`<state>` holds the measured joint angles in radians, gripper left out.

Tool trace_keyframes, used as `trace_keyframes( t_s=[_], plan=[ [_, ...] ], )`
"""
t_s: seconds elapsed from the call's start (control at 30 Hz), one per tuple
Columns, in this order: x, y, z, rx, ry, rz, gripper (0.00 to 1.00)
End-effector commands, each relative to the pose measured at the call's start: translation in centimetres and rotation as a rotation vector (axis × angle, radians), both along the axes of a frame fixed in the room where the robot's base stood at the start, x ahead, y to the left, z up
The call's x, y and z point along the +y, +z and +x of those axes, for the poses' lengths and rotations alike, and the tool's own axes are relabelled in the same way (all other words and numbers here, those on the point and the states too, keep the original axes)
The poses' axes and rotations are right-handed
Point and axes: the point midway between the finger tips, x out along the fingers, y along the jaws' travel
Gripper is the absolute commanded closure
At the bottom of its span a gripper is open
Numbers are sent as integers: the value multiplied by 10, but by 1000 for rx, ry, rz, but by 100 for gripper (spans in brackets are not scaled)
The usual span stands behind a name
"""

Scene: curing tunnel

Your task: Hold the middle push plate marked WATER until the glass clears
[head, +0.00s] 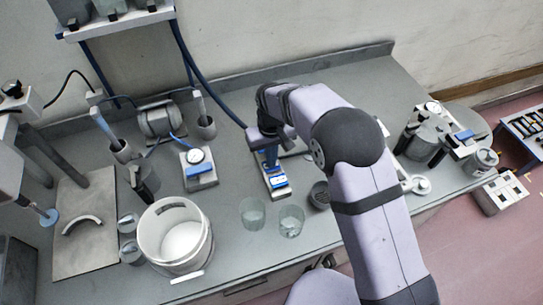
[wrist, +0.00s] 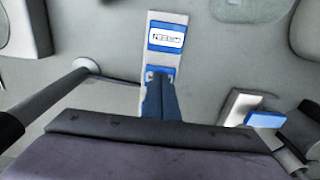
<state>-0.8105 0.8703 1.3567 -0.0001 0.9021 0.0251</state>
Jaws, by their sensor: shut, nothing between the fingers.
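A narrow pale block with blue push plates (head: 281,191) stands on the grey bench near the picture's middle. In the wrist view, one blue plate with a white label (wrist: 166,37) shows clear of my fingers; I cannot read its lettering. My gripper (head: 269,163) is shut and empty, pointing down over the block's far part. In the wrist view my blue fingertips (wrist: 160,76) overlap another blue plate and hide most of it. I cannot tell whether they touch or press it. Two clear glasses, a left one (head: 252,212) and a right one (head: 291,220), stand in front of the block.
A white bucket (head: 175,236) stands at the front left. A small gauge on a stand (head: 198,166) is left of the block. A dark round cup (head: 320,195) is to its right. Bare bench lies between the gauge and the block.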

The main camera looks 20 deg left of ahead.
Motion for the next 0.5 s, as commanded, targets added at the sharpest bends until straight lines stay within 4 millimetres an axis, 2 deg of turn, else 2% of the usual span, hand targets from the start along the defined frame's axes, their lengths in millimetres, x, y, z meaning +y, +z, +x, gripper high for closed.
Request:
trace_keyframes(
  t_s=[0.03, 0.17, 0.4, 0.5],
  plan=[
    [-5, -8, -5, 16, 0, -16, 100],
    [-5, 3, -6, 14, 0, -14, 100],
    [-4, 45, -4, 2, 0, -2, 100],
    [-2, 57, -2, -4, 0, 4, 100]
  ],
)
